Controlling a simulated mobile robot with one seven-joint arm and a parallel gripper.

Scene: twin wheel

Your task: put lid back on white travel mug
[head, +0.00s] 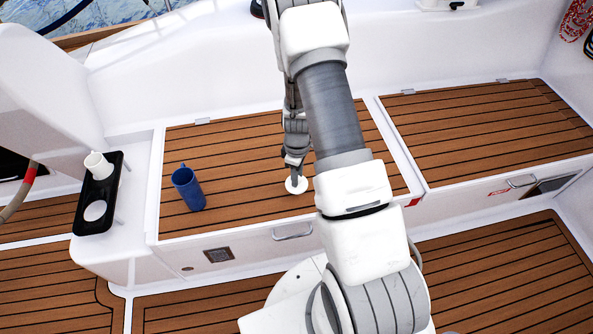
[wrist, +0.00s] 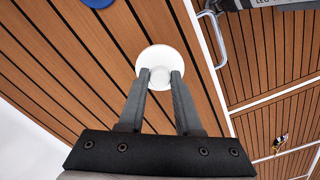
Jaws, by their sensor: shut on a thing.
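A white round lid (head: 296,185) is at my gripper's tips over the slatted wooden bench. In the wrist view the lid (wrist: 160,55) sits just past my two fingers, and my gripper (wrist: 160,77) is shut on its middle. In the head view my gripper (head: 295,175) points down onto the lid; I cannot tell whether the lid touches the wood or hangs just above it. The white travel mug (head: 98,165) stands at the left in the far part of a black holder, its open top showing.
The black holder (head: 110,184) also shows a white round patch (head: 95,210) in its near part. Bench around the lid is clear. A metal handle (head: 292,232) is on the bench front.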

